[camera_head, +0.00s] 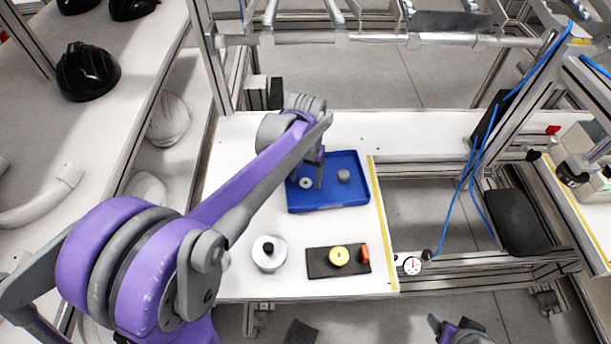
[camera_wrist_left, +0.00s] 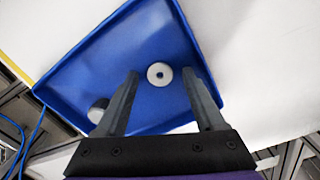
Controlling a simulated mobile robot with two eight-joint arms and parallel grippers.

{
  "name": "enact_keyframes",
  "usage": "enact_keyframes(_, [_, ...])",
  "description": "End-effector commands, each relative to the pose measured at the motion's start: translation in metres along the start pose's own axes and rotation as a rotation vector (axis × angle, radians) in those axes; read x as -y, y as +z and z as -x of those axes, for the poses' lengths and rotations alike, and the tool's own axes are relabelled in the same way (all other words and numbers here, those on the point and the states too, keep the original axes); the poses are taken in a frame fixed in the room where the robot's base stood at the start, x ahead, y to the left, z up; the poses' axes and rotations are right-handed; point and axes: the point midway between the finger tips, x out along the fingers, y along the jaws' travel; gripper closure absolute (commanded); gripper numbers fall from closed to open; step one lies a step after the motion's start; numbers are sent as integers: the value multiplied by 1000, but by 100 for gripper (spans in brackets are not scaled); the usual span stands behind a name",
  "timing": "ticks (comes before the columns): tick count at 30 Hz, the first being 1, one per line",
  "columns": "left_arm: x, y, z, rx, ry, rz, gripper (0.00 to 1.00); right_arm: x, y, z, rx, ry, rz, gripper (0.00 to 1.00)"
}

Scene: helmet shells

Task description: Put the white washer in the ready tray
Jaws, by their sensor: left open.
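The white washer (camera_head: 305,183) is a small pale ring with a dark hole. It lies flat inside the blue tray (camera_head: 345,207), toward its left side; it also shows in the left wrist view (camera_wrist_left: 159,83). My left gripper (camera_head: 307,184) is over the tray with its fingers pointing down. In the left wrist view, its open fingers (camera_wrist_left: 160,74) are on either side of the washer, with gaps between. My right gripper (camera_head: 455,327) shows only partly at the bottom edge, and its opening is unclear.
A grey round piece (camera_head: 343,175) sits in the tray, right of the washer. A dial gauge (camera_head: 411,265) stands beyond the table's yellow-striped right edge.

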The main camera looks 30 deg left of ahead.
Motion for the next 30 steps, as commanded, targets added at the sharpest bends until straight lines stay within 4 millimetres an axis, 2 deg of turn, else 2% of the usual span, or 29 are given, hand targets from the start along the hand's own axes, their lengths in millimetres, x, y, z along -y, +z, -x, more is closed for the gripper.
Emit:
enact_keyframes(5, [0,0,11,0,0,0,29,0,-2,3,-1,0,0,30])
enact_keyframes(15, [0,0,81,0,0,0,29,0,-7,11,-4,0,0,30])
enact_keyframes(21, [0,0,112,0,0,0,29,0,-9,14,-5,0,0,30])
enact_keyframes(25, [0,0,122,0,0,0,29,0,-9,14,-6,0,0,30])
enact_keyframes(30, [0,0,124,0,0,0,29,0,-9,14,-5,0,0,30])
